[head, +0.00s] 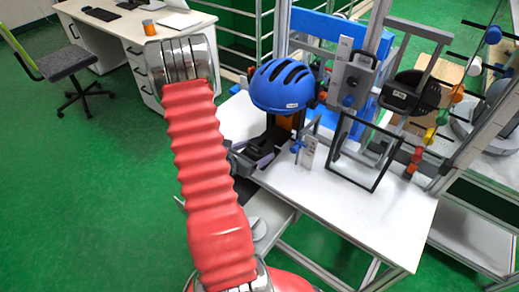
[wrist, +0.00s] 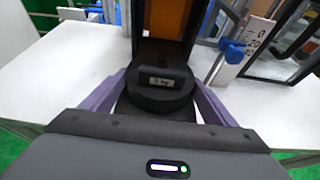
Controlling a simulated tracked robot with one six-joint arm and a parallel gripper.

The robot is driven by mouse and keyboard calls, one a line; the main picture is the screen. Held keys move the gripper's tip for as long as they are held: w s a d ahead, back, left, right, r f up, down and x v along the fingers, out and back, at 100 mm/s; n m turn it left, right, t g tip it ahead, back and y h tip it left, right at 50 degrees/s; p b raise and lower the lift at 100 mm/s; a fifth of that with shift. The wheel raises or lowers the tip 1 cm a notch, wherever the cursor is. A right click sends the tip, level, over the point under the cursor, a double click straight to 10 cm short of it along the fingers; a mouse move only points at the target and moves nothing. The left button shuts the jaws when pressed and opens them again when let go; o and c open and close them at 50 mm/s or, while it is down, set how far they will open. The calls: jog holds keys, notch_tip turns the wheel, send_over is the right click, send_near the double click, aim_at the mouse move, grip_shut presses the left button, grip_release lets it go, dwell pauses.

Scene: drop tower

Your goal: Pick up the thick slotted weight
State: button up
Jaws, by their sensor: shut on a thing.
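The dark round weight (wrist: 155,101) sits between my gripper's two purple fingers in the wrist view. A small pale label, perhaps "5 kg", shows on the dark block at its top. My gripper (wrist: 158,88) is shut on this weight, with one finger on each side. In the head view my gripper (head: 257,158) is at the left edge of the white table, below the blue helmet. The weight is hard to make out there, being dark and partly hidden. I cannot tell whether it still rests on the dark base behind it.
A blue helmet (head: 283,85) sits above an orange block (wrist: 164,22), close beyond my gripper. A scale plate with a blue knob (wrist: 234,50) stands to the right. A black-framed panel (head: 365,152) and another labelled black disc (head: 414,92) are farther right. The white table's front (head: 365,222) is clear.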

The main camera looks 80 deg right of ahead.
jog(key=shift+s, duration=0.1)
jog(key=c, duration=0.4)
jog(key=shift+r, duration=0.1)
jog(key=shift+c, duration=0.3)
jog(key=shift+r, duration=0.1)
jog(key=shift+d+r, duration=0.1)
jog(key=shift+r, duration=4.85)
